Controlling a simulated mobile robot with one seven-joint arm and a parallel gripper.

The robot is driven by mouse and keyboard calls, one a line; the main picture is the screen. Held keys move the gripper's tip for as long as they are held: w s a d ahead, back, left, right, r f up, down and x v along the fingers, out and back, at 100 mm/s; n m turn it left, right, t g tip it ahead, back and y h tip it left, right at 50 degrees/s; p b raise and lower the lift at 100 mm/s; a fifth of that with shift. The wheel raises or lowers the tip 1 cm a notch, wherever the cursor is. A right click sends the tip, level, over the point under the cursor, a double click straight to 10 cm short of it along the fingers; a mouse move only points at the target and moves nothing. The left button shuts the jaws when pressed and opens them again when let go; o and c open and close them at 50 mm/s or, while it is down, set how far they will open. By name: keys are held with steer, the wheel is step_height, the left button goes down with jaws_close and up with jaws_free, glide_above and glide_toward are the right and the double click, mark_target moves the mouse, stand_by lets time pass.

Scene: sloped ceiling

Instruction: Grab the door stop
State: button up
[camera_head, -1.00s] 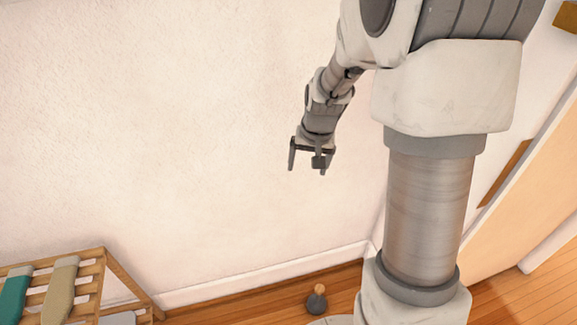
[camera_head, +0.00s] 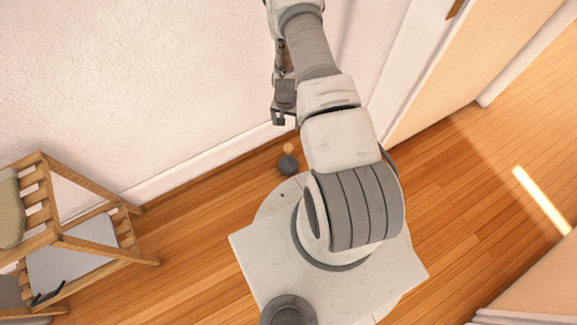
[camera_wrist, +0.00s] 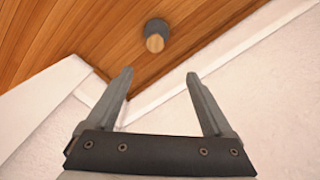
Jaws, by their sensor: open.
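The door stop (camera_head: 288,163) stands on the wooden floor near the wall, a dark grey rounded base with a light wooden knob on top. In the wrist view the door stop (camera_wrist: 156,33) shows beyond the fingertips, near the top centre, with its wooden end facing the camera. My gripper (camera_head: 279,120) hangs above and slightly left of the door stop in the head view, apart from it. In the wrist view my gripper (camera_wrist: 155,75) is open, with nothing between its two fingers.
A wooden slatted rack (camera_head: 38,208) with items on it stands at the left. A white wall and baseboard (camera_head: 190,168) run behind the door stop. A door (camera_head: 470,60) is at the upper right. The wooden floor (camera_head: 470,170) at right is clear.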

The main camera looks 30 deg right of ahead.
steer(key=b, duration=0.5)
glide_toward(289, 147)
steer(key=f, duration=0.5)
steer(key=shift+w+a+f, duration=0.1)
steer(key=shift+a+f, duration=0.1)
steer(key=shift+a, duration=0.2)
steer(key=f+b, duration=0.2)
steer(key=f, duration=0.3)
steer(key=shift+d+f+b, duration=0.15)
steer(key=shift+d+b, duration=0.15)
steer(key=shift+b, duration=0.1)
jaws_close()
